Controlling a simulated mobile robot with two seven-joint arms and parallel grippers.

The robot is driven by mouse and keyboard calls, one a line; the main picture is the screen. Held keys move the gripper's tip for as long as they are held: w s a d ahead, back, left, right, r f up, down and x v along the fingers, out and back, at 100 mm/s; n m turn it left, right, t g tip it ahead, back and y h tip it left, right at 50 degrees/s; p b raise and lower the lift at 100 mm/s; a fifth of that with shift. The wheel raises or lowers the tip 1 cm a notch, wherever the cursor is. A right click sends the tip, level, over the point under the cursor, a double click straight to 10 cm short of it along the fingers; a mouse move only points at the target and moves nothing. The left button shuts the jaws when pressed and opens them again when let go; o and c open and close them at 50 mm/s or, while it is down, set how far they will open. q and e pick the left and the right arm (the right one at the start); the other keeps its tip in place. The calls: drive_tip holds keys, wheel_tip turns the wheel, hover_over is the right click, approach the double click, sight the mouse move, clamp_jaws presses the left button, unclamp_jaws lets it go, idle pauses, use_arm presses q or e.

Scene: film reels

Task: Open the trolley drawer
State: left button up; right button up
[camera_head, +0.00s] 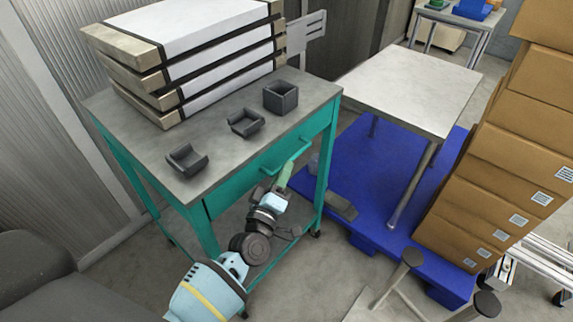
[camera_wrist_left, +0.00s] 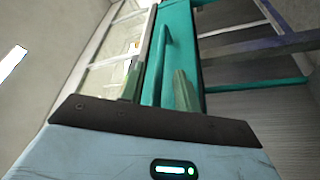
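The teal trolley has a grey top (camera_head: 215,120). Its drawer front (camera_head: 240,187) sits below the top and looks flush with the frame. A teal bar handle (camera_head: 288,156) is on the drawer front. My left gripper (camera_head: 284,174) is just in front of and below the handle in the head view. In the left wrist view, the gripper's two fingers (camera_wrist_left: 159,85) are apart, with the handle (camera_wrist_left: 163,60) showing between them; whether they touch it cannot be told. My right gripper is not in view.
Stacked film boxes (camera_head: 205,35) and small dark trays (camera_head: 245,121) stand on the trolley. To the right are a blue pallet (camera_head: 345,180), a white-topped table (camera_head: 410,90) and stacked cardboard boxes (camera_head: 510,150). Some floor (camera_head: 310,275) in front is clear.

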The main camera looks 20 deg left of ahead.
use_arm(q)
drive_tip(key=shift+x, duration=1.45)
clamp_jaws()
